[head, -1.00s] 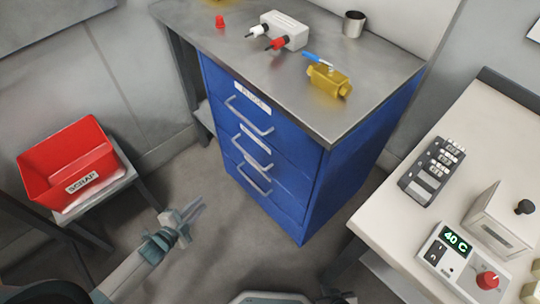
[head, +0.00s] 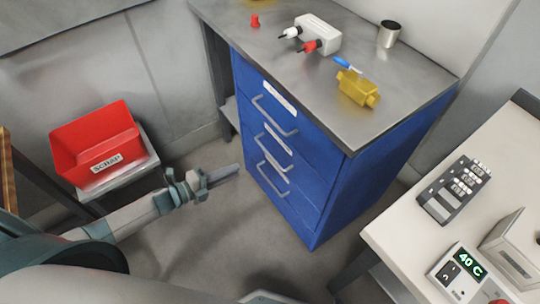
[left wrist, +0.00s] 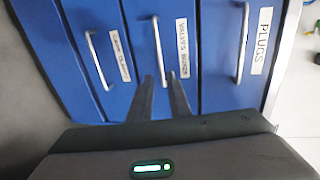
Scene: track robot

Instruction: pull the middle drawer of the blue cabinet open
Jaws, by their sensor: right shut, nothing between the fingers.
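The blue cabinet (head: 385,165) stands under a metal top, with its drawers shut. The middle drawer's handle (head: 278,139) is a grey bar; in the left wrist view this handle (left wrist: 157,50) runs lengthwise beside a label starting "VALVES". My left gripper (head: 232,171) is just left of the cabinet front in the head view, apart from it. In the left wrist view my left gripper (left wrist: 161,80) is open and empty, its two fingers pointing at the middle drawer, with the handle's near end appearing between them. Depth to the handle is hard to tell. My right gripper is not in view.
The top handle (head: 275,117) and bottom handle (head: 271,176) lie either side. A red scrap bin (head: 95,140) sits on a stool at left. A pale bench (head: 400,235) stands at right. Bare floor (head: 215,245) lies before the cabinet.

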